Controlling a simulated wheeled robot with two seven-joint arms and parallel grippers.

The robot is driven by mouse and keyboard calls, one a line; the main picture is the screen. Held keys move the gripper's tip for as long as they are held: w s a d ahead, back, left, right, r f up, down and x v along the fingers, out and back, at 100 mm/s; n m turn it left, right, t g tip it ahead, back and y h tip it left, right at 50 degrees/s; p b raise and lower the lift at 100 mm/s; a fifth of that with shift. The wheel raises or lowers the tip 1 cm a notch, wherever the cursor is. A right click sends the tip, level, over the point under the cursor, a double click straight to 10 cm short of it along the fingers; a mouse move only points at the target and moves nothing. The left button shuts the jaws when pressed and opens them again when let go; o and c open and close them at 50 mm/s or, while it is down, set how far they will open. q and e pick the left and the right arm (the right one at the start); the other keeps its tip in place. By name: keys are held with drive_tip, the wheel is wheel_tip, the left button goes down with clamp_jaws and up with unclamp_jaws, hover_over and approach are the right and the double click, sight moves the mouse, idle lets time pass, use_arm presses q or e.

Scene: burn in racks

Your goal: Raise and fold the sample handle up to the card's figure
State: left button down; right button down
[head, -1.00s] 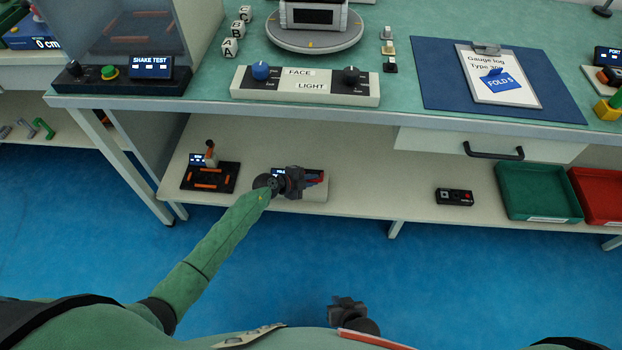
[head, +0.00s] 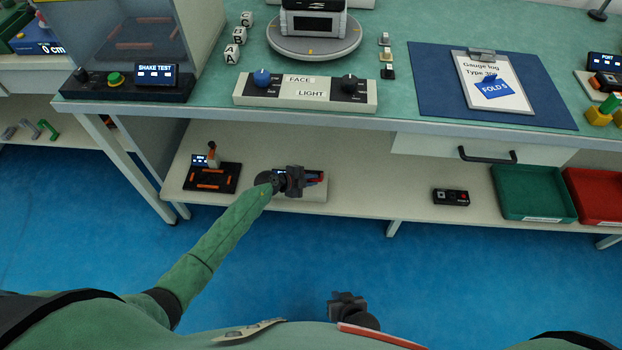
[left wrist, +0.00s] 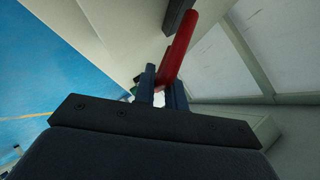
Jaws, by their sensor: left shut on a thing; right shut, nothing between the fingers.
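The sample fixture (head: 312,195) is a pale block on the lower shelf with a small display and a red handle (head: 315,177). My left gripper (head: 297,180) is at the fixture and covers much of it. In the left wrist view, my left gripper (left wrist: 163,90) is shut on the red handle (left wrist: 181,45), which stands slanted between its fingers. The card (head: 492,82) on the worktop clipboard bears a blue label that seems to read FOLD 5. The fixture's display is mostly hidden and unreadable. My right gripper (head: 346,301) is shut and empty, low over the floor.
A dark tester (head: 211,178) stands left of the fixture on the shelf (head: 370,195). A black remote-like box (head: 451,197), a green tray (head: 535,194) and a red tray (head: 597,196) lie to the right. The worktop edge (head: 420,124) and a drawer handle (head: 487,156) are above.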

sight(308, 180)
use_arm(q)
drive_tip(key=shift+w+a, duration=0.1)
drive_tip(key=shift+a, duration=0.05)
use_arm(e)
drive_tip(key=shift+w+r, duration=0.1)
drive_tip(key=shift+r, duration=0.4)
use_arm(q)
drive_tip(key=c, duration=1.7)
unclamp_jaws()
